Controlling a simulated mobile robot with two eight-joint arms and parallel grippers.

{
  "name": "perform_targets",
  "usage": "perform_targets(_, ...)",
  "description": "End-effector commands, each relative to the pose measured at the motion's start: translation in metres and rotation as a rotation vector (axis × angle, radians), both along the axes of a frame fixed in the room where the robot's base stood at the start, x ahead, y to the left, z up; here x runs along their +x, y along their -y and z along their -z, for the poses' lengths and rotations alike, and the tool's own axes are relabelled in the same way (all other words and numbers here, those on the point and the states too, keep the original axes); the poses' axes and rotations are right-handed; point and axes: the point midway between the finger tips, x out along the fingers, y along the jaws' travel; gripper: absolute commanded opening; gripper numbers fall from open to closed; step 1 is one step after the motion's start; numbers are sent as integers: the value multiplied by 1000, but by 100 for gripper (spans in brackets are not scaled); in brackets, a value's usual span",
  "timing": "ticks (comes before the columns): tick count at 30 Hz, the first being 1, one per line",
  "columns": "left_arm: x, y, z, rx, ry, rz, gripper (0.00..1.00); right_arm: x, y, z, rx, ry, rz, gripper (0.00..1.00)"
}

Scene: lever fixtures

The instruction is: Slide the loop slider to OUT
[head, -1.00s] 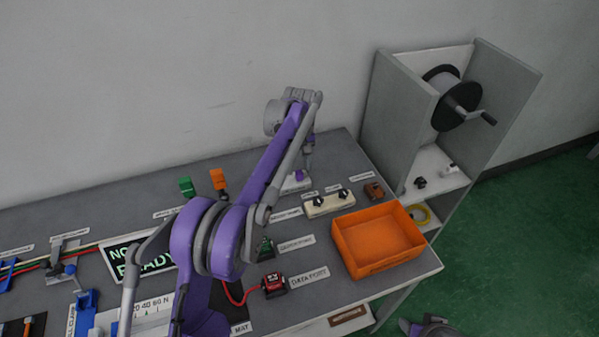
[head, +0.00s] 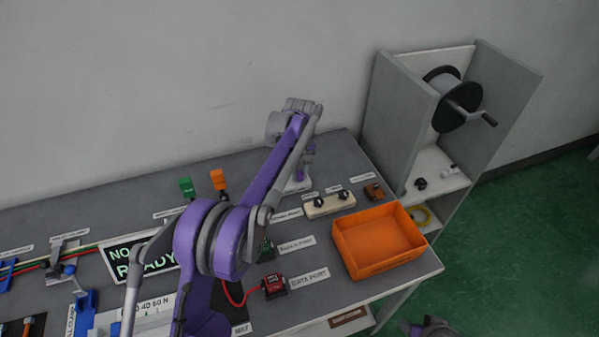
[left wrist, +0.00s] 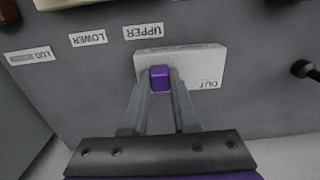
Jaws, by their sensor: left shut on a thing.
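The loop slider is a pale plate (left wrist: 207,62) marked OUT at its right end in the left wrist view. Its purple knob (left wrist: 159,72) stands left of the OUT mark, towards the other end of the plate. My left gripper (left wrist: 160,82) is shut on the knob, one finger on each side. In the head view the slider plate (head: 298,187) is near the back of the bench, partly hidden by my left arm. My right gripper does not show.
A cream switch block (head: 329,206) and a brown lug block (head: 374,192) sit right of the slider. An orange bin (head: 378,268) stands in front of them. A green lever (head: 187,187) and an orange lever (head: 218,180) rise to the left.

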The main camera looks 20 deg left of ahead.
Motion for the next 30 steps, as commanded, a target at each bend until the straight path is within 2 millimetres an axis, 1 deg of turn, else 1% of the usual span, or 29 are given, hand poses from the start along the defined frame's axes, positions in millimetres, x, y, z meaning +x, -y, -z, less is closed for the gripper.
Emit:
perform_targets(2, -2, -4, 0, 0, 0, -1, 0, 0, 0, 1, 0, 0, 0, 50)
perform_targets(9, -26, -40, 1, 1, -1, -4, 0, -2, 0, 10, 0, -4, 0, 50)
perform_targets(11, -30, -45, 0, 0, 0, -2, 0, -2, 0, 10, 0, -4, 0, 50)
perform_targets(14, -33, -49, 0, 0, 0, -1, 0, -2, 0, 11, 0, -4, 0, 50)
perform_targets(21, -34, -50, 0, 2, -3, -1, 0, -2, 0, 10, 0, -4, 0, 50)
perform_targets(22, -34, -50, 0, 3, -3, -2, 33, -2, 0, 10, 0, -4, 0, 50)
perform_targets(26, -33, -50, 0, 2, -2, -1, 56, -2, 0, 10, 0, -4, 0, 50)
perform_targets(27, -33, -50, 0, 2, -2, -1, 57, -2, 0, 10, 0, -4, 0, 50)
perform_targets(30, -33, -49, 0, 2, -1, -1, 57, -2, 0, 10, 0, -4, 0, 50)
